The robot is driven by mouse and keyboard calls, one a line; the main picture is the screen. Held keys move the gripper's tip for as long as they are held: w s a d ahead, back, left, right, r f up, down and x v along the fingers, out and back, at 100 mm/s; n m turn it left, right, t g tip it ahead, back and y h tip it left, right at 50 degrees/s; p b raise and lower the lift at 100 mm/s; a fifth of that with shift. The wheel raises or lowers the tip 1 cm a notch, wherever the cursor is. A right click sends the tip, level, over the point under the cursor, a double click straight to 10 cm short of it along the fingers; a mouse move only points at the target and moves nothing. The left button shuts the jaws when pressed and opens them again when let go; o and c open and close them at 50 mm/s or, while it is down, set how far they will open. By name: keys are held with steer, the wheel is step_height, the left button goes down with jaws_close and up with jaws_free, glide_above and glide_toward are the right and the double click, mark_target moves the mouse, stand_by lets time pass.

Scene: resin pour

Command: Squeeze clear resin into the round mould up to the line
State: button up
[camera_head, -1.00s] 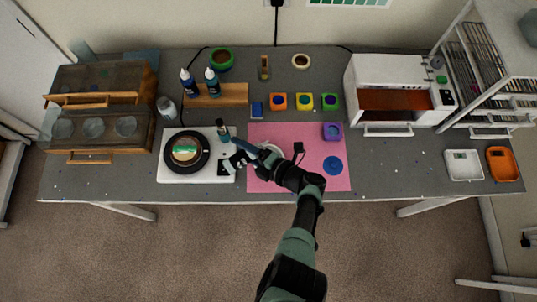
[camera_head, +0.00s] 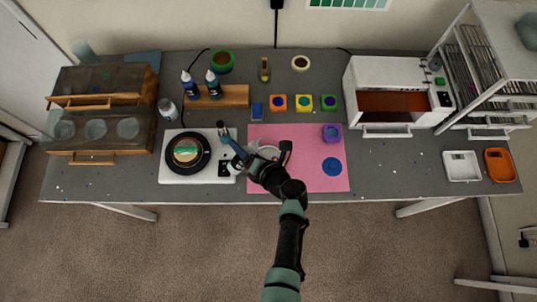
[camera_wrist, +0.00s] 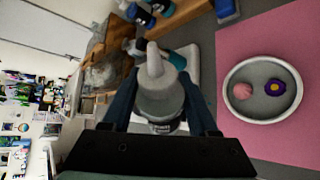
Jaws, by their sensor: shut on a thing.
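My gripper (camera_wrist: 160,112) is shut on a pale grey bottle (camera_wrist: 160,92) with a narrow nozzle, which lies between the fingers in the wrist view. In the head view my gripper (camera_head: 232,143) is over the left edge of the pink mat, near the white plate; the bottle's exact tilt is hard to tell. The round mould (camera_wrist: 232,104) is a grey dish with a light rim on the mat. It holds a pink shell and a purple flower with a yellow centre. In the head view my arm partly hides the mould (camera_head: 270,151). The bottle is apart from it, to its left.
A white unit (camera_head: 165,176) with a black round top stands left. Bottles (camera_head: 189,84) stand in a wooden rack (camera_head: 235,95) behind. A white oven (camera_head: 395,75) is right.

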steer(key=shift+a+r+n+t+h, duration=0.1)
steer(key=shift+r+n+t+h, duration=0.25)
steer(key=shift+n+h, duration=0.5)
steer(key=shift+r+n+t+h, duration=0.4)
steer(key=shift+n+t+h, duration=0.4)
steer(key=shift+n, duration=0.35)
